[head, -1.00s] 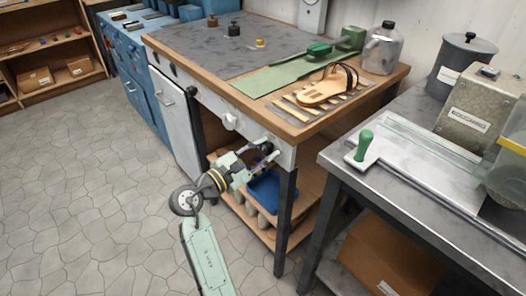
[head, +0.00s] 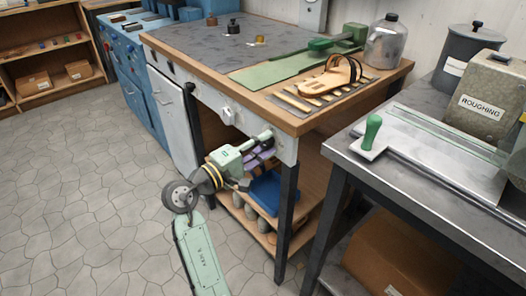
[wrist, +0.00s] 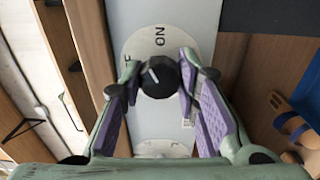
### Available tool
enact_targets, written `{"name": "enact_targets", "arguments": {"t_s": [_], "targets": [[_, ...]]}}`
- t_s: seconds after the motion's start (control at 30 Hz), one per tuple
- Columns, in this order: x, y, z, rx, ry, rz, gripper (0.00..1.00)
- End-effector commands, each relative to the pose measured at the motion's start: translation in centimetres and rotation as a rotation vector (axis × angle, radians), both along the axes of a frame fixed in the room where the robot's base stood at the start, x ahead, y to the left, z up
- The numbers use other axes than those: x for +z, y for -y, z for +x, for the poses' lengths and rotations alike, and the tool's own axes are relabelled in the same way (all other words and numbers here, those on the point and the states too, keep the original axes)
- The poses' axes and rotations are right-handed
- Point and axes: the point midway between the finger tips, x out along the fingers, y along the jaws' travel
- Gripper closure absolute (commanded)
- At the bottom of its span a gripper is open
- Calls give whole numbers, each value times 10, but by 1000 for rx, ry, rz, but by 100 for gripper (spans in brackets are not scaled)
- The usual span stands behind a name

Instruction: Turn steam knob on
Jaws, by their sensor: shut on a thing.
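A black round knob (wrist: 160,76) with a white pointer line sits on a pale round plate (wrist: 145,45) on the white front panel. The plate reads "ON" above the knob, with an "F" at its left; the pointer tilts up and left, between these marks. My gripper (wrist: 160,72) has its purple-padded fingers on either side of the knob, shut on it. In the head view my gripper (head: 268,142) is at the right end of the table's white front panel (head: 205,95), and hides this knob.
A blue bin (head: 266,195) lies on the shelf below my gripper. A sandal (head: 330,82) and strips lie on the tabletop. A steel table (head: 400,195) stands close at right; the floor at left is clear.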

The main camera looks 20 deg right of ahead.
Motion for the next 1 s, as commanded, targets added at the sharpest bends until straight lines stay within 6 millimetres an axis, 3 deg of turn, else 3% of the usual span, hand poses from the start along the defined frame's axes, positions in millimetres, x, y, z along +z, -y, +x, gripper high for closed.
{"name": "enact_targets", "arguments": {"t_s": [0.5,1.0], "targets": [[-3,0,0,0,356,130,99],[-1,0,0,-2,446,164,99]]}}
